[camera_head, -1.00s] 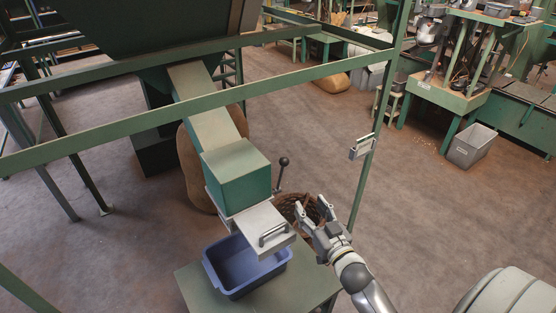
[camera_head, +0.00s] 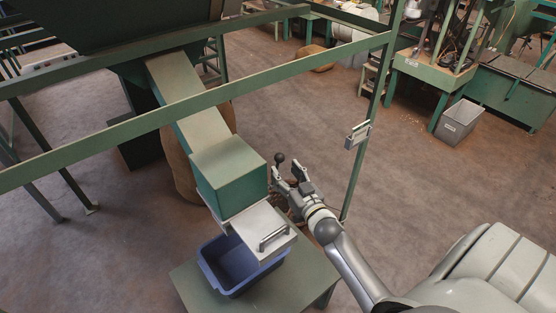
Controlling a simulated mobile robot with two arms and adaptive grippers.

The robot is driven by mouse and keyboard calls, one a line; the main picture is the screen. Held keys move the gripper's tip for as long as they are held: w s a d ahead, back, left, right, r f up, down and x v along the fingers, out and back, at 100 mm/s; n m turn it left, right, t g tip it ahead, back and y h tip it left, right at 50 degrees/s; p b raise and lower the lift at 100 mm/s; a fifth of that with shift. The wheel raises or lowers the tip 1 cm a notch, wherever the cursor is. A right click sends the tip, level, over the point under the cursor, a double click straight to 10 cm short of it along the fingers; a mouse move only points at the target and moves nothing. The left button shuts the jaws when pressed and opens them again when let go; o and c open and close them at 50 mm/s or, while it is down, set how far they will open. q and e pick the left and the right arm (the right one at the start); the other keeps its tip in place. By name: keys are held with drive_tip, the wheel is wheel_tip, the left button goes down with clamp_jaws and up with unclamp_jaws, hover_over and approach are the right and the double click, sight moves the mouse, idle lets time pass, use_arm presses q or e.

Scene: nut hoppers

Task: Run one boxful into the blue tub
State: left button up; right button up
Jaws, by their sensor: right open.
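The blue tub (camera_head: 226,286) stands on a green table under the green box (camera_head: 232,178) at the end of the chute. The part of the tub that shows looks empty. A pale metal slide plate with a bar handle (camera_head: 274,238) sticks out below the box, over the tub. My left gripper is not in view.
The green table (camera_head: 297,284) has bare room right of the tub. A green frame post (camera_head: 366,150) with a small metal bracket (camera_head: 357,135) stands right of my right gripper. A brown sack (camera_head: 180,165) is behind the chute. A grey bin (camera_head: 459,122) stands far right.

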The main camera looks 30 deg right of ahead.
sight(279, 163)
drive_tip(key=w, duration=0.4)
drive_tip(key=shift+w+d, duration=0.15)
drive_tip(key=shift+d, duration=0.1)
drive_tip(key=shift+w+p, duration=0.35)
drive_tip(key=shift+w, duration=0.35)
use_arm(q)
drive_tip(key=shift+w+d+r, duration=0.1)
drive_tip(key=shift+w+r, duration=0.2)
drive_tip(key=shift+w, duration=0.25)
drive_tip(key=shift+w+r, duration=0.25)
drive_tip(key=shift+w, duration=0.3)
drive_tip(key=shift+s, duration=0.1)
use_arm(e)
drive_tip(key=c, duration=0.4)
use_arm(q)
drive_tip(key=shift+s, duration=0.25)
use_arm(e)
clamp_jaws()
